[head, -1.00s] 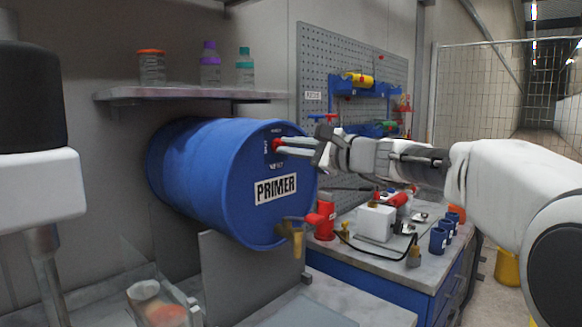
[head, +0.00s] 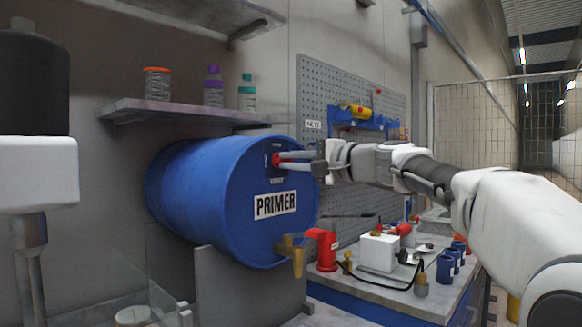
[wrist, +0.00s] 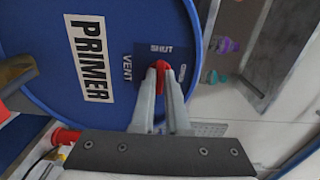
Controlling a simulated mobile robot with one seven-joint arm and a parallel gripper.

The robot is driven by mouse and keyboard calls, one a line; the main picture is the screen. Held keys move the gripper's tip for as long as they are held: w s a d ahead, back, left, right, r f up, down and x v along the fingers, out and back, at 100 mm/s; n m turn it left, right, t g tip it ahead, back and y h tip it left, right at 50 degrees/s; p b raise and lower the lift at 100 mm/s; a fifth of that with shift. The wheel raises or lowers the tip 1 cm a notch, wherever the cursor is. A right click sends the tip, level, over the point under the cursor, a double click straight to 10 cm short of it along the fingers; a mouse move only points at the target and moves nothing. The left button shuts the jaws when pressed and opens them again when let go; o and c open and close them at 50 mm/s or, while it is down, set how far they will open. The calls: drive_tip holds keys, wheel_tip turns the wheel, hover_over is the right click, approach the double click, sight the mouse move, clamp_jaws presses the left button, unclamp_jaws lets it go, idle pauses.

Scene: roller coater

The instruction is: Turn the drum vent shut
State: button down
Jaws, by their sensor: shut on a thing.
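The blue drum (head: 215,185) lies on its side with its PRIMER label facing out. Its red vent knob (head: 275,160) sits on a dark plate high on the front face, above the label. My gripper (head: 284,160) reaches in from the right and is shut on the knob. In the wrist view, the red knob (wrist: 160,66) shows between the two fingertips (wrist: 162,80). The plate (wrist: 143,50) carries the words SHUT and VENT, with another small word at its right. The fingers partly cover the knob, so I cannot tell its exact angle.
A brass tap (head: 297,258) sticks out low on the drum's front. A red pump-like part (head: 326,250) and a white box (head: 379,252) stand on the bench at right. A shelf (head: 190,117) with bottles is above the drum. A pegboard (head: 340,90) is behind my arm.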

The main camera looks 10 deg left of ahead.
idle(0.4)
drive_tip(key=c, duration=0.9)
unclamp_jaws()
drive_tip(key=v, duration=1.7)
drive_tip(key=shift+s+d+b, duration=0.15)
drive_tip(key=shift+b, duration=0.25)
